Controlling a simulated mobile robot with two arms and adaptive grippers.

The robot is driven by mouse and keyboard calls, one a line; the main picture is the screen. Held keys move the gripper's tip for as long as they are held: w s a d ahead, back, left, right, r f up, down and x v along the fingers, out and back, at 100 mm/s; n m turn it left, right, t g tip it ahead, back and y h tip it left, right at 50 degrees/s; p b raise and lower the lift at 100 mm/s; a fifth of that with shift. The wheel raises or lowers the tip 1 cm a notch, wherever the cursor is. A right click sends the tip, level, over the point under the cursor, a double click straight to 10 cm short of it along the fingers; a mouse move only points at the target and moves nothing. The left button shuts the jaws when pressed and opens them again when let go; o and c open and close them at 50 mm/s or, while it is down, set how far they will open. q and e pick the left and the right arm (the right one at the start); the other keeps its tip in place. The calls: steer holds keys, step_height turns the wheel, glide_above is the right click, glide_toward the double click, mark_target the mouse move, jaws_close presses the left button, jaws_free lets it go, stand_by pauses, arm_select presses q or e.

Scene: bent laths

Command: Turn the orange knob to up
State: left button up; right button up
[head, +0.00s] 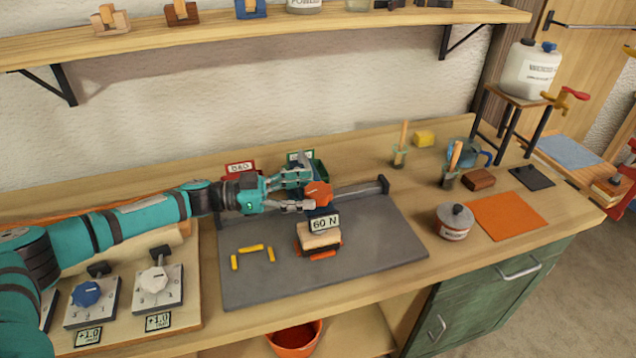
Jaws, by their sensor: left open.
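The orange knob (319,193) sits above the dark grey mat, in front of a metal bar (358,189) that runs to a dark upright block. Which way the knob points I cannot tell at this size. My left gripper (309,189) reaches in from the left with its fingers apart, one on the upper side and one on the lower side of the knob's left part. Whether the fingers touch the knob I cannot tell. My right gripper is not in view.
A block with a "60 N" label (323,223) stands just below the knob on the mat (370,255). Short yellow pieces (251,248) lie to its left. Dial panels (157,288) are at the lower left, a labelled tin (454,222) at the right. A shelf (200,38) spans the wall above.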

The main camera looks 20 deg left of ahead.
mark_target(319, 189)
arm_select(q)
steer(key=x, duration=0.2)
steer(key=shift+w+d, duration=0.15)
steer(key=shift+d, duration=0.1)
steer(key=shift+w+d+p, duration=0.2)
steer(key=shift+d+p, duration=0.1)
steer(key=shift+d, duration=0.1)
steer(key=c, duration=0.9)
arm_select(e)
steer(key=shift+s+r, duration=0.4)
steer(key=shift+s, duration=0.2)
